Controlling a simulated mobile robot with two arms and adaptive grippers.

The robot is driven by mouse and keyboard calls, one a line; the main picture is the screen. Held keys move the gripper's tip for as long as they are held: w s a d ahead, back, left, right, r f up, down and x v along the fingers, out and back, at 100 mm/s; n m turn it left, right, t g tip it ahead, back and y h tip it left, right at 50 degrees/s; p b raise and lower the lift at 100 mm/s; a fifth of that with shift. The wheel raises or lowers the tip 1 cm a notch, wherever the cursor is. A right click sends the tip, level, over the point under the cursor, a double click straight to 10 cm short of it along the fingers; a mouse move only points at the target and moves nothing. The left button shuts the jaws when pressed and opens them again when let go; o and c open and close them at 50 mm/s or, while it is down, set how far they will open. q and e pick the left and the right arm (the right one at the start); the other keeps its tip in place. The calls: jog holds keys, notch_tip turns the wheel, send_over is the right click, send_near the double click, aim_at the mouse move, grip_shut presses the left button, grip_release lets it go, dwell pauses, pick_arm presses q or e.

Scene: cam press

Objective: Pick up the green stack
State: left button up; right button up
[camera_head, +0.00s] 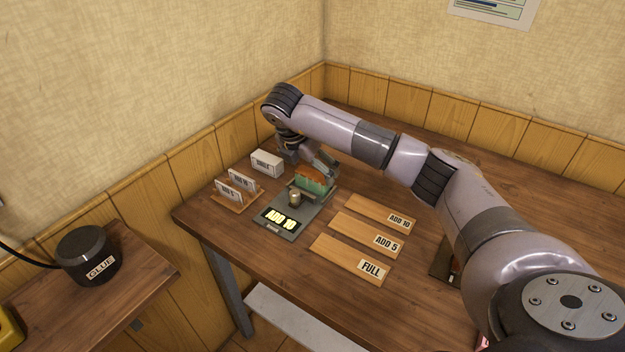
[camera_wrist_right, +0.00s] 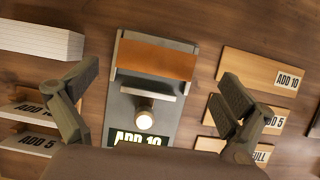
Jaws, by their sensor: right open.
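The green stack (camera_head: 315,186) sits on the grey press device (camera_head: 290,217), with an orange-brown top. In the right wrist view its orange-brown top (camera_wrist_right: 155,58) shows as a wide block; its green sides are hidden there. My right gripper (camera_head: 312,160) is over the stack, and in its wrist view the two fingers (camera_wrist_right: 158,80) are spread wide to either side of the device, with nothing between them held. Whether a finger touches the stack cannot be told. The device has a short round knob (camera_head: 295,199) and a lit "ADD 10" display (camera_head: 281,219). My left gripper is not in view.
Wooden boards marked "ADD 10" (camera_head: 380,213), "ADD 5" (camera_head: 366,234) and "FULL" (camera_head: 349,259) lie right of the device. A card holder (camera_head: 237,201) and a white block (camera_head: 267,163) stand to its left. A black "GLUE" pot (camera_head: 88,255) is on a side table.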

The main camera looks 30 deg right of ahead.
aim_at(312, 174)
jog(key=x, duration=0.4)
jog(key=shift+w+p, duration=0.25)
jog(key=shift+p, duration=0.1)
jog(key=shift+d+f, duration=0.1)
jog(key=shift+f, duration=0.15)
jog(key=c, duration=1.4)
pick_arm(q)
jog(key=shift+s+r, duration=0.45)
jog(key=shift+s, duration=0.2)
pick_arm(e)
jog(key=shift+r, duration=0.1)
